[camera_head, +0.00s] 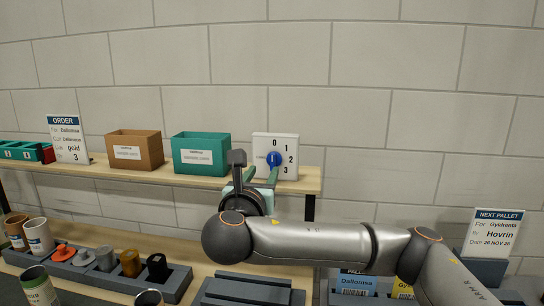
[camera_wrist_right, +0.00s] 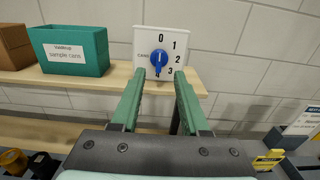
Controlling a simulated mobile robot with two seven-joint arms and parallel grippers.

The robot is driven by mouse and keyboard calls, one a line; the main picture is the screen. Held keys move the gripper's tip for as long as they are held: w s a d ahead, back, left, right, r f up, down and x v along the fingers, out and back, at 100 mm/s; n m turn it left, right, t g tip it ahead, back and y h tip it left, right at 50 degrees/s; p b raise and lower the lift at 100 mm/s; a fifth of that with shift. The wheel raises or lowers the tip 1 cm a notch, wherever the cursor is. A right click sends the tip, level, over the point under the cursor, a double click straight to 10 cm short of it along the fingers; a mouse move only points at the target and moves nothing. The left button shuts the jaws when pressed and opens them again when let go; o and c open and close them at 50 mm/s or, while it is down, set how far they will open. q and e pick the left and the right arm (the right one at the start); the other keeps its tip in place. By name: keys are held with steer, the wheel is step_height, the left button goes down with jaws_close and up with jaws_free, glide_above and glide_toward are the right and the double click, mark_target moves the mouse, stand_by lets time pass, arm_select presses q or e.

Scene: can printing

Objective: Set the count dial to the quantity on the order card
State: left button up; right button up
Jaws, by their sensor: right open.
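The count dial is a white plate (camera_head: 260,148) with a blue knob (camera_head: 274,159) and the figures 0, 1, 2 and 3. It stands at the right end of the shelf. In the right wrist view the knob (camera_wrist_right: 159,60) shows between the tips of my right gripper (camera_wrist_right: 159,74); which figure it points at is unclear. My right gripper (camera_head: 260,177) is open in front of the dial; contact cannot be told. The order card (camera_head: 68,140) stands at the shelf's left, reading "gold" and "3". My left gripper is not in view.
A brown box (camera_head: 136,149) and a teal box (camera_head: 201,153) stand on the shelf (camera_head: 110,174) left of the dial. Below is a grey rack (camera_head: 120,278) with several coloured pieces. A "Next pallet" card (camera_head: 495,232) stands at the right.

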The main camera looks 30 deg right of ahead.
mark_target(272, 155)
steer(key=p+x, duration=0.2)
steer(key=x, duration=0.8)
steer(key=shift+w+d, duration=0.15)
jaws_close()
